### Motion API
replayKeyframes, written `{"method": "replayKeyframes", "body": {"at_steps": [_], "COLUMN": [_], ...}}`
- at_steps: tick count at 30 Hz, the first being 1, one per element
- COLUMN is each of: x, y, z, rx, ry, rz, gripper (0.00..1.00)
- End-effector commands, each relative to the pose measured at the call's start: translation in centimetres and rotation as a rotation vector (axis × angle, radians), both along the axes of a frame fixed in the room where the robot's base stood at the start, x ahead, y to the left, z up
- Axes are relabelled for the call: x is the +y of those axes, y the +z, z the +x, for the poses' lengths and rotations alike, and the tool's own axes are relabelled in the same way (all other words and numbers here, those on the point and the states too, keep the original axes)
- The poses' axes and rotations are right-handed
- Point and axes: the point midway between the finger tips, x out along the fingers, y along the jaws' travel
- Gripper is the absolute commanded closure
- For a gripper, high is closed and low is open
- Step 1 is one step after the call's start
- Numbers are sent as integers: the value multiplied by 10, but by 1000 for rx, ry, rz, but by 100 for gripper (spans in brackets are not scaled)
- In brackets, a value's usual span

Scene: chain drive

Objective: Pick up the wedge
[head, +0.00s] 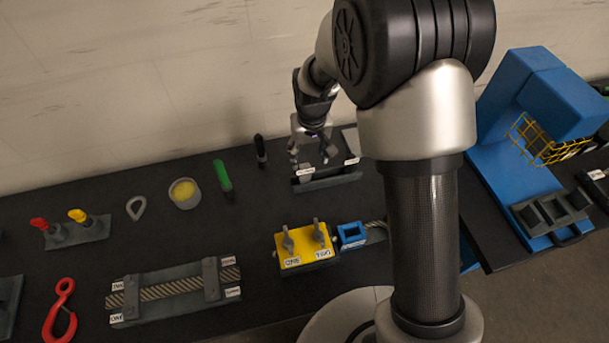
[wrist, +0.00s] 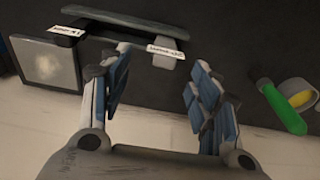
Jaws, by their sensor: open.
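My gripper (head: 313,152) is open and empty over a dark labelled holder (head: 328,181) at the back of the bench. In the wrist view my gripper (wrist: 160,68) has its two fingers wide apart, with the holder (wrist: 105,20) beyond the fingertips. A small light grey piece (wrist: 132,52) sits at the holder between its two white labels, near the left fingertip; it may be the wedge, but its shape is not clear. No finger is seen touching it. In the head view my gripper partly hides the holder, and I cannot make out the wedge there.
A grey plate (wrist: 47,64) lies beside the holder. A green-handled tool (head: 222,175), a tin with yellow contents (head: 184,193) and a dark upright handle (head: 260,149) stand to the left. A yellow block (head: 303,249) is in front. The pale wall (head: 130,80) is close behind.

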Motion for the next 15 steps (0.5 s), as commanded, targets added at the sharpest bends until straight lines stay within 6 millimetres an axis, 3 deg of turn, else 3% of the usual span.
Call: {"method": "replayKeyframes", "body": {"at_steps": [3, 11, 15], "x": [1, 3, 9], "y": [-21, -38, -60], "z": [2, 5, 9], "rx": [2, 0, 1], "ry": [0, 0, 1], "rz": [0, 0, 0], "gripper": [44, 44, 44]}}
